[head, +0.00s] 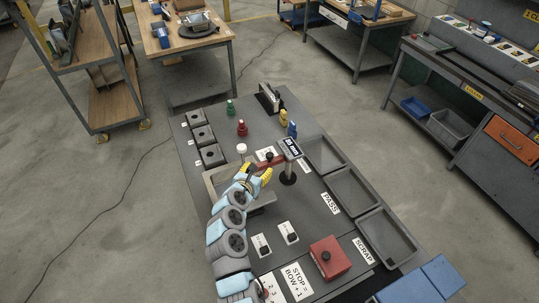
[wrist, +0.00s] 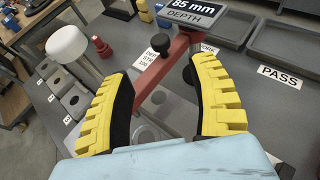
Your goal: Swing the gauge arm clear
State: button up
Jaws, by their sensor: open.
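The gauge has a display (head: 291,148) on a post (head: 287,174). In the wrist view the display (wrist: 190,12) reads "85 mm DEPTH". Its red gauge arm (head: 268,162) reaches left from the post over a shallow grey box (head: 212,186). My gripper (head: 257,175) has yellow, black-lined fingers and is open just in front of the arm. In the wrist view my gripper (wrist: 165,78) appears empty; contact with the arm cannot be told.
A white-topped knob (head: 241,148) stands left of the arm. Green (head: 230,107), red (head: 242,129), yellow (head: 283,117) and blue (head: 292,130) pegs stand behind. Trays (head: 352,190) line the right side. A red button box (head: 329,257) sits at the front.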

aim_at(269, 156)
jog(key=shift+b+x, duration=0.6)
jog(key=shift+x, duration=2.8)
jog(key=shift+b+x, duration=0.7)
jog(key=shift+x, duration=0.25)
jog(key=shift+w+d+f, duration=0.1)
jog(key=shift+w+f, duration=0.05)
jog(key=shift+w, duration=0.05)
jog(key=shift+w+d+f+b, duration=0.2)
jog(key=shift+w+f+b, duration=0.25)
jog(key=shift+b, duration=0.35)
jog(key=shift+b+x, duration=0.9)
jog(key=shift+b, duration=0.05)
jog(key=shift+w+r, duration=0.15)
jog(key=shift+w, duration=0.15)
jog(key=shift+c, duration=0.3)
jog(key=shift+s, duration=0.1)
grip_shut()
